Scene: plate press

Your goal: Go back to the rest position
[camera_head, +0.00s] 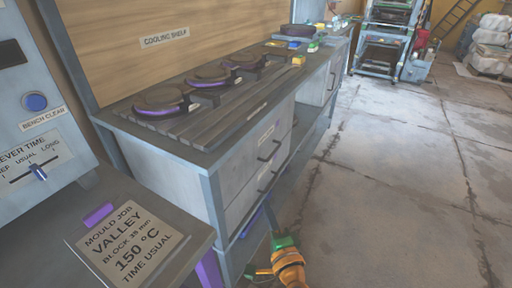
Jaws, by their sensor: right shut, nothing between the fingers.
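My right gripper (284,242) shows at the bottom centre, with green and orange parts. It is low, in front of the bench with drawers, apart from the things on the bench top. It is shut, and no held thing shows. My left gripper is out of view. Several dark round moulds with purple edges, such as the nearest one (160,99), lie in a row on the slatted cooling shelf (190,137).
The grey bench (165,178) has drawers and a corner post close to my right arm. Small coloured blocks (298,60) sit farther back. The concrete floor (410,190) at right is clear.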

